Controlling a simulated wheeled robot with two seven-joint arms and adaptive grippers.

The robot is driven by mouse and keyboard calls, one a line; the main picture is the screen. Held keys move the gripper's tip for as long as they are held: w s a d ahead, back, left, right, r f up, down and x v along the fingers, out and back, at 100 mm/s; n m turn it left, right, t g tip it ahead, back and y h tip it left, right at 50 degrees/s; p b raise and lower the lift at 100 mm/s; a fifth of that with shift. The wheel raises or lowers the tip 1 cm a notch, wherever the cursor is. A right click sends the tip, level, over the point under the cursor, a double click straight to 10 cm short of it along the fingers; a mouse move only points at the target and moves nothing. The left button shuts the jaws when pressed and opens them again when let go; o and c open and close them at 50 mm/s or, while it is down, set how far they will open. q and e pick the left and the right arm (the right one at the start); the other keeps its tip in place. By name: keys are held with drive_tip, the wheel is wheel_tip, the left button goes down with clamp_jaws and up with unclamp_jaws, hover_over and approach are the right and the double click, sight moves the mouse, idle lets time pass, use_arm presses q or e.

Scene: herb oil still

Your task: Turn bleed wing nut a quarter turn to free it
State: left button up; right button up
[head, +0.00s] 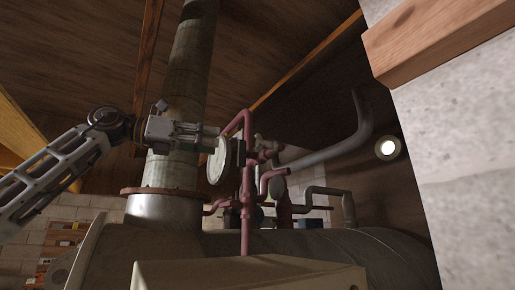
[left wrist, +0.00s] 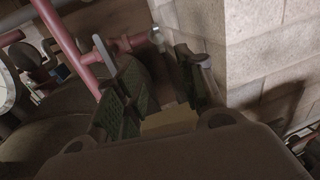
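My left gripper (head: 205,135) reaches in from the left in the head view, close to a round pale gauge (head: 217,161) on red pipework. In the left wrist view its two fingers (left wrist: 145,55) stand apart, with dark ribbed pads and nothing visibly gripped between them. A red pipe stub (left wrist: 130,43) runs behind the left fingertip. It ends in a small pale fitting (left wrist: 155,35) between and just beyond the fingertips. This may be the bleed wing nut, but it is too small to tell. Contact cannot be made out. My right gripper is not in view.
A tall metal column (head: 192,70) rises behind my left gripper from a flanged base. A large horizontal tank (head: 370,245) lies below the red pipes (head: 247,215). A grey pipe (head: 340,150) bends at the right. A pale block wall (head: 465,160) closes off the right side.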

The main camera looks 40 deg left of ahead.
sight(258, 147)
use_arm(q)
drive_tip(key=p+x, duration=0.3)
drive_tip(key=x, duration=1.1)
drive_tip(key=shift+s+p, duration=0.1)
drive_tip(key=shift+p, duration=0.25)
drive_tip(key=shift+c, duration=0.3)
clamp_jaws()
